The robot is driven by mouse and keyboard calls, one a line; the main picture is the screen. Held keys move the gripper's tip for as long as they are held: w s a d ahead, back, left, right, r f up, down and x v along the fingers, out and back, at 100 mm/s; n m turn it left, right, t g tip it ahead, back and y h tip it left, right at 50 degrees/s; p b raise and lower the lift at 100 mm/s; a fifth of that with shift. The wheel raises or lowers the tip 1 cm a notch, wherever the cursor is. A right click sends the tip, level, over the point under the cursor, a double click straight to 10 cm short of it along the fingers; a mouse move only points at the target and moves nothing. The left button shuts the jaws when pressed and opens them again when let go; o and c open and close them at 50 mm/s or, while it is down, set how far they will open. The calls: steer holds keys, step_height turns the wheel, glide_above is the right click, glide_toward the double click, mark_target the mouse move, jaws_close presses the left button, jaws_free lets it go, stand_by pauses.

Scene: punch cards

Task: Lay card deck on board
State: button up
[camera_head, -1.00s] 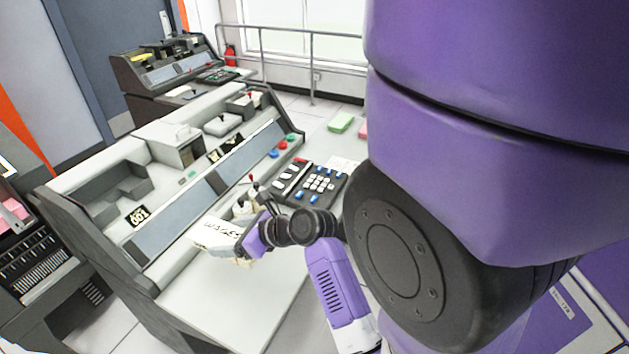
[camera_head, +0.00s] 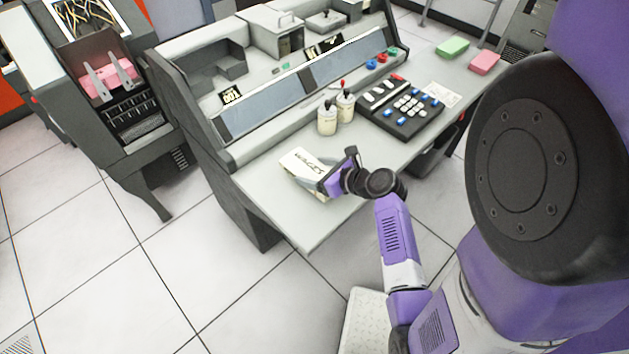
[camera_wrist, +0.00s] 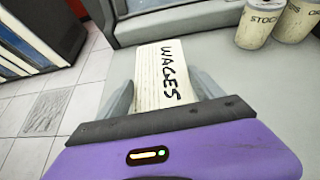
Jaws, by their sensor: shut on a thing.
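The card deck (camera_head: 300,163) is a cream block marked "WAGES". My gripper (camera_head: 316,174) is shut on it, and in the wrist view its two grey fingers flank the deck (camera_wrist: 160,62). The deck is over the left part of the console's pale grey desk top (camera_head: 262,188), near its front edge. I cannot tell whether its underside touches that surface. No separate board stands out; the desk top is the flat surface under the deck.
Two cream pots (camera_head: 327,119) with dark lettering stand to the right of the deck, beside a black keypad (camera_head: 402,109). A green block (camera_head: 453,47) and a pink block (camera_head: 485,63) lie farther right. A card machine with pink cards (camera_head: 108,82) stands left. The desk around the deck is clear.

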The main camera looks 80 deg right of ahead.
steer(key=shift+f+b, duration=0.35)
steer(key=shift+f, duration=1.8)
steer(key=o, duration=2)
steer(key=shift+f, duration=0.1)
steer(key=shift+o, duration=0.2)
